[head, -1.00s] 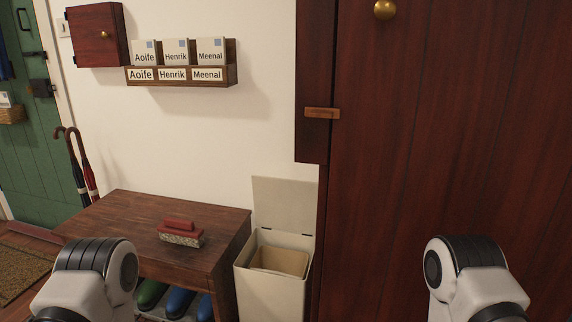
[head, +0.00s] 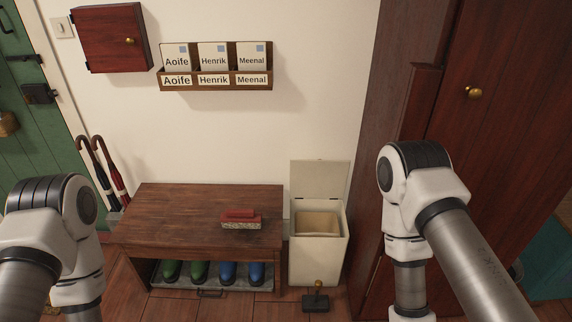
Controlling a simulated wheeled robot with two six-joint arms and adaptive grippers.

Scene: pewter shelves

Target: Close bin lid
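A cream bin (head: 318,258) stands on the floor between the wooden bench and the dark wardrobe. Its lid (head: 319,180) is open and stands upright against the wall behind it. A tan inner bucket or liner (head: 317,223) shows inside the bin. My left arm comes in at the lower left and my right arm at the lower right, in front of the wardrobe. Both grippers are below the picture edge, so I cannot see them or what they hold.
A bench (head: 190,205) with a red brush (head: 240,219) on top and several boots (head: 213,271) beneath stands left of the bin. A small pedal-like object with a brass knob (head: 317,297) is on the floor before the bin. The wardrobe (head: 470,140) closes off the right.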

